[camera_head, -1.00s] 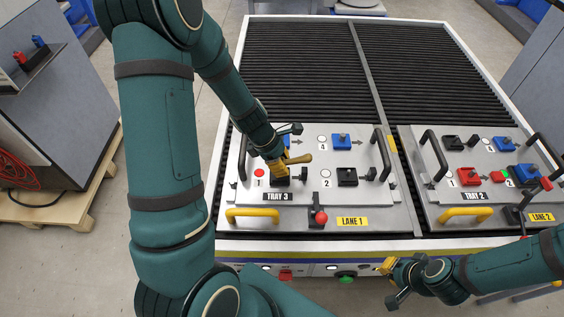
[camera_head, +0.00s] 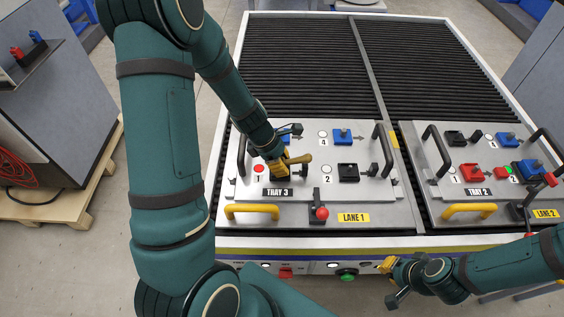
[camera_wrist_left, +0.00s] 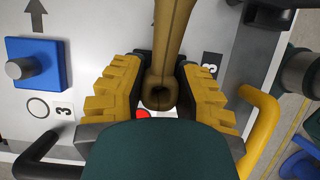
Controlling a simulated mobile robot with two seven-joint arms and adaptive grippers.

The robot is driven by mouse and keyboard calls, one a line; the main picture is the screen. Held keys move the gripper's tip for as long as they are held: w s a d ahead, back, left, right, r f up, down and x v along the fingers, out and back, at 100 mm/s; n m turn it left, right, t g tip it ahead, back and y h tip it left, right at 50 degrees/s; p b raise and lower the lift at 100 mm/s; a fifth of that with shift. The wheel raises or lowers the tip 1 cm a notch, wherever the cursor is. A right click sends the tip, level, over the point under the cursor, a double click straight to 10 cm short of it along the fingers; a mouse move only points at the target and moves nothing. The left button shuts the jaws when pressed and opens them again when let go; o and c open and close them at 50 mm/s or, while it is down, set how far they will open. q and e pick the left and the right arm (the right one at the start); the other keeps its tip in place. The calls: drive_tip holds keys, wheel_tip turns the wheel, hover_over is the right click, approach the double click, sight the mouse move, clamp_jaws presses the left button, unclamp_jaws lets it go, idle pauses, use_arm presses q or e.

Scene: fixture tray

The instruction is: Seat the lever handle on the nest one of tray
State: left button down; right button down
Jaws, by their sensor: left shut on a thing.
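The lever handle (camera_head: 299,159) is a mustard-brown bar, held in my left gripper (camera_head: 277,168) over the nest one area of tray 3 (camera_head: 400,214). The red dot and label 1 (camera_head: 258,178) show just left of the fingers. The nest itself is hidden beneath the gripper, so I cannot tell whether the handle touches it. My right gripper (camera_head: 387,266) hangs in front of the table; its jaw opening is unclear.
A blue block (camera_wrist_left: 37,62) with a grey knob sits beside label 3. A black block (camera_head: 348,173) is at nest 2, a blue one (camera_head: 342,136) near label 4. Black side handles, a yellow front handle (camera_head: 252,209) and a red-knobbed lever (camera_head: 321,213) stand up nearby.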

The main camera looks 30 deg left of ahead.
use_arm(q)
drive_tip(key=shift+f, duration=0.25)
drive_tip(key=c, duration=0.7)
unclamp_jaws()
drive_tip(key=shift+r, duration=0.1)
drive_tip(key=v, duration=1.2)
